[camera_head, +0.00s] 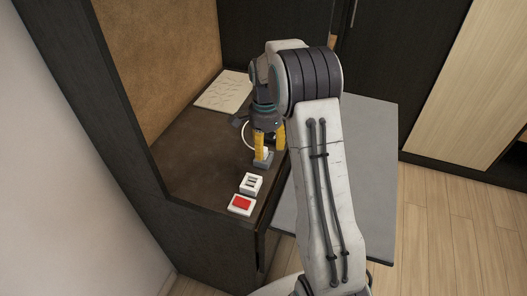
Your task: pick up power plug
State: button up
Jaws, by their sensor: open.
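My gripper (270,150) has yellow fingers and points down over the dark vanity top, spread open. A small dark block (239,122), which may be the power plug, lies on the top just left of and behind the gripper. A thin white cable (244,138) curves from near it toward the fingers. A small grey and white piece (262,160) shows at the fingertips. I cannot tell whether it is part of the plug or of a finger. My arm and gripper hide what lies behind them.
A white slotted block (251,183) and a white block with a red top (241,204) stand near the front of the vanity top (195,170). A patterned sheet (223,90) lies at the back. A grey panel (376,150) is to the right. The left of the top is clear.

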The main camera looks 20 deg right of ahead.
aim_at(264, 149)
jog(key=w+m, duration=0.1)
jog(key=m, duration=0.2)
jog(key=w+d+m, duration=0.1)
jog(key=w+m, duration=0.1)
jog(key=m, duration=0.1)
jog(key=shift+w+d, duration=0.1)
jog(key=shift+w, duration=0.1)
jog(key=m, duration=0.1)
jog(key=w+m, duration=0.1)
jog(key=m, duration=0.3)
jog(key=shift+w+d+r+t, duration=0.15)
jog(key=shift+r+t, duration=0.15)
jog(key=shift+r, duration=0.1)
jog(key=shift+f+p, duration=0.85)
jog(key=shift+f, duration=2.75)
grip_shut()
